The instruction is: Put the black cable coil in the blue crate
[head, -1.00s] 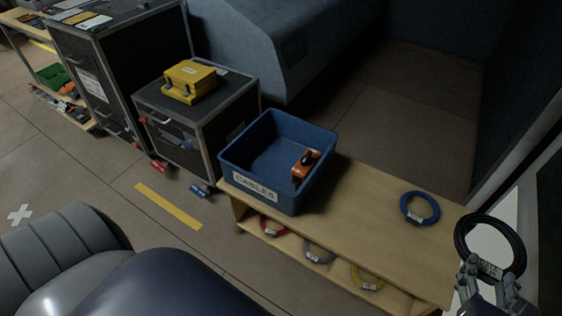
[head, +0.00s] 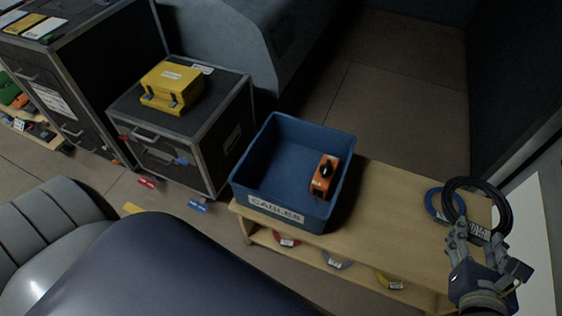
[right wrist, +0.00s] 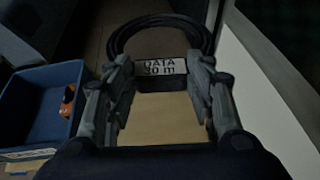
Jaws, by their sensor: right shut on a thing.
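The black cable coil (head: 505,205) is held up by my right gripper (head: 472,232) above the right end of the wooden bench. In the right wrist view the coil (right wrist: 163,20) stands beyond the fingers, with its white label reading DATA 30 m between the fingertips (right wrist: 163,72). The blue crate (head: 257,205), labelled CABLES, stands on the left end of the bench, well left of the gripper. It also shows at the left of the right wrist view (right wrist: 40,75). An orange and black item (head: 324,175) lies inside the crate. My left gripper is not in view.
A blue cable coil (head: 432,205) lies on the bench top (head: 390,215), partly hidden behind the black coil. Red, grey and yellow coils lie on the shelf below. A black case with a yellow box (head: 172,87) on it stands left of the crate. The bench between crate and blue coil is clear.

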